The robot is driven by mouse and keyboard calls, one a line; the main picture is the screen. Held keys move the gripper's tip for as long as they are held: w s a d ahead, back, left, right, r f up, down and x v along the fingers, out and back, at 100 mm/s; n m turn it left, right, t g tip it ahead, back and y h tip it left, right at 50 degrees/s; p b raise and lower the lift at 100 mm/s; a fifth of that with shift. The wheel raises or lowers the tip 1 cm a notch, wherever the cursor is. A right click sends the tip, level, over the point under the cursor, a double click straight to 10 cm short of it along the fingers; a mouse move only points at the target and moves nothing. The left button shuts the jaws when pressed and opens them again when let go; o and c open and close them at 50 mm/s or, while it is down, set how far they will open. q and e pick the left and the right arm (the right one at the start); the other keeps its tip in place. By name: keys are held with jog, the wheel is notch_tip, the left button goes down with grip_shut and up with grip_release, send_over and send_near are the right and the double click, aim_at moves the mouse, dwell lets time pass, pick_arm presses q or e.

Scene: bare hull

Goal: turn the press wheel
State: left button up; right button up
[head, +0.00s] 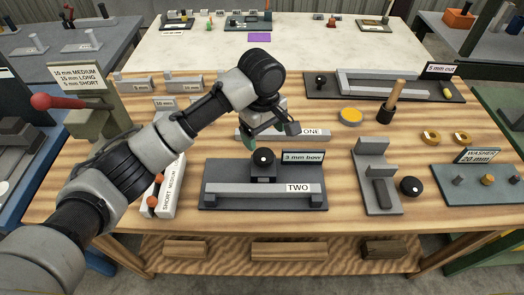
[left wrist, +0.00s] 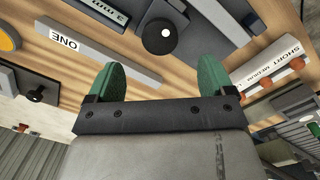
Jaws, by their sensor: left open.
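A black round wheel with a white centre dot (head: 263,156) sits on a small block of the dark fixture (head: 310,166) labelled "3 mm bow", with a grey bar marked "TWO" in front. The wheel also shows in the left wrist view (left wrist: 160,37). A second black wheel (head: 410,186) is beside a grey stepped bracket at the right; no label names either as the press wheel. My left gripper (head: 267,138) is above and just behind the first wheel. Its green fingertips (left wrist: 158,80) are apart with nothing between them. My right gripper is out of view.
A grey bar marked "ONE" (head: 283,135) lies behind the fixture. The grey stepped bracket (head: 376,170), a yellow disc (head: 349,116) and a wooden-handled tool (head: 393,100) are to the right. A white box labelled "SHORT MEDIUM" (head: 167,190) is to the left.

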aim_at(262, 153)
pick_arm(q)
jog(key=shift+n, duration=0.5)
jog(key=f, duration=0.3)
jog(key=f+p, duration=0.1)
jog(key=f, duration=0.2)
jog(key=w+f, duration=0.1)
jog(key=f, duration=0.2)
jog(key=shift+w+a+f, duration=0.1)
jog(key=shift+a, duration=0.2)
jog(key=c, duration=0.9)
